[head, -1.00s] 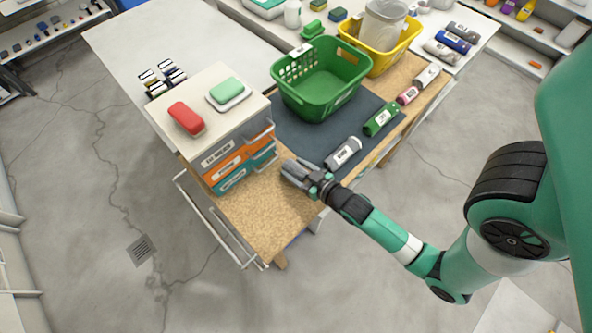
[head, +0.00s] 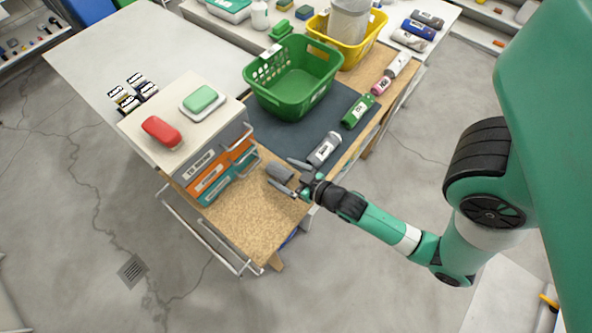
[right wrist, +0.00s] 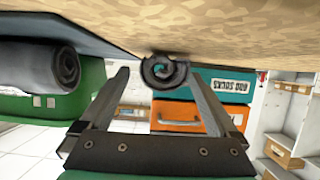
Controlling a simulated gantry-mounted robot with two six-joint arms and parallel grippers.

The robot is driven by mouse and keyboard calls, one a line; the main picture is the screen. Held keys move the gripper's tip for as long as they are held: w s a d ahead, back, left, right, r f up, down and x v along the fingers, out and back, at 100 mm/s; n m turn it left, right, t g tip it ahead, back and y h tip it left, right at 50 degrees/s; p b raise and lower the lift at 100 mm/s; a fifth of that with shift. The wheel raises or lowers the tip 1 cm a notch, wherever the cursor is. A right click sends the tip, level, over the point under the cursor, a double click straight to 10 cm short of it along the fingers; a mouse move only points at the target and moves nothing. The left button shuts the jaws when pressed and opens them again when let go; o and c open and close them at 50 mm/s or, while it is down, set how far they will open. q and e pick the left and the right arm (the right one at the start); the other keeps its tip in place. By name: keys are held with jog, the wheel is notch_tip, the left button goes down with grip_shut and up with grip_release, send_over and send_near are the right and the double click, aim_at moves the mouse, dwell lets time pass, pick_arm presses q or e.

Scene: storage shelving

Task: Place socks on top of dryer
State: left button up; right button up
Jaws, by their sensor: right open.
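A dark grey rolled sock (head: 279,173) lies on the cork-like tabletop beside the small drawer unit. My right gripper (head: 289,176) is open, with its fingertips on either side of the roll's near end. In the right wrist view the roll's spiral end (right wrist: 163,71) shows between the spread fingers, with no clear contact. A second grey roll (head: 324,148) with a label lies on the dark mat nearby, and a green roll (head: 358,111) lies farther along. I cannot identify a dryer. My left gripper is not in view.
The drawer unit (head: 190,140) carries a red item (head: 161,131) and a green soap-like block (head: 200,98). A green basket (head: 292,80) stands on the dark mat, with a yellow basket (head: 345,50) behind. The cork-like surface (head: 245,220) in front is clear.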

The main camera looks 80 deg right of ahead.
jog(key=b+v, duration=0.1)
jog(key=v, duration=0.3)
jog(key=b+v, duration=0.1)
jog(key=v, duration=0.3)
jog(key=shift+s+a+f, duration=0.1)
jog(key=shift+s+a, duration=0.25)
jog(key=shift+s+r+b, duration=0.3)
jog(key=shift+r+b, duration=0.1)
jog(key=shift+o, duration=0.3)
